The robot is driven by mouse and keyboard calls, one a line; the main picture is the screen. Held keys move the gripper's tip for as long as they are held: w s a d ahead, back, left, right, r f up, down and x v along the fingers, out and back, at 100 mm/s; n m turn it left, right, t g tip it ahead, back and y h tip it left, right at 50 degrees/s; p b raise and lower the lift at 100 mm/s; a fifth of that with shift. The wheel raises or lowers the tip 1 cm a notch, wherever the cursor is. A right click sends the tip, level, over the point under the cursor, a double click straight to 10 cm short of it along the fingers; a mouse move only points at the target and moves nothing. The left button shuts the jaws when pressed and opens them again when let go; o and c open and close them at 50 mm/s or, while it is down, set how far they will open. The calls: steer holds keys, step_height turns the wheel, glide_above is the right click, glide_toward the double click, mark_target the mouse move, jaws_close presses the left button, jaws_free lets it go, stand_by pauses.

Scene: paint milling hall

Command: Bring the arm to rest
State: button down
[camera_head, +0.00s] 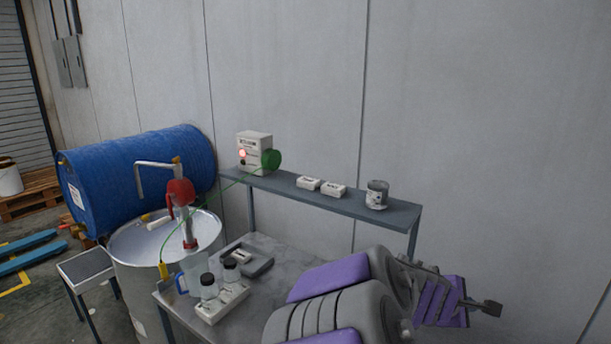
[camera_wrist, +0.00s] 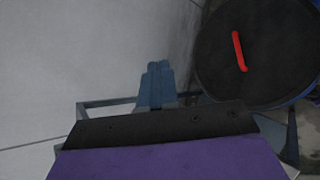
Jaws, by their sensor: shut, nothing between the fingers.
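My arm (camera_head: 340,300), grey with purple panels, reaches in from the bottom of the head view over the right part of the bench. My gripper (camera_head: 487,308) is at its far right end, shut and empty, in front of the bare wall. It touches nothing that I can see. In the wrist view, my purple and black wrist housing fills the bottom, and the narrow shut fingers (camera_wrist: 156,83) stand up in the middle with nothing between them.
The bench (camera_head: 262,284) holds jars, a blue-handled jug and a grey device. Its raised shelf (camera_head: 290,188) carries a control box, small white boxes and a can. A dark round lid (camera_wrist: 275,55) with red handle shows in the wrist view.

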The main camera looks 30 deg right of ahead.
steer(key=s+a+f+m+y, duration=0.2)
steer(key=s+a+y, duration=0.1)
steer(key=a, duration=1)
steer(key=s+a+f+m+g+y, duration=0.1)
steer(key=s+a+m+y, duration=0.2)
steer(key=a, duration=1.1)
steer(key=s+a+f+m+y, duration=0.2)
steer(key=s+a+y, duration=0.3)
steer(key=a, duration=0.8)
steer(key=shift+s+a+f+m+g, duration=0.3)
steer(key=shift+s+a+m+g, duration=0.1)
steer(key=shift+s, duration=0.4)
steer(key=shift+a, duration=0.2)
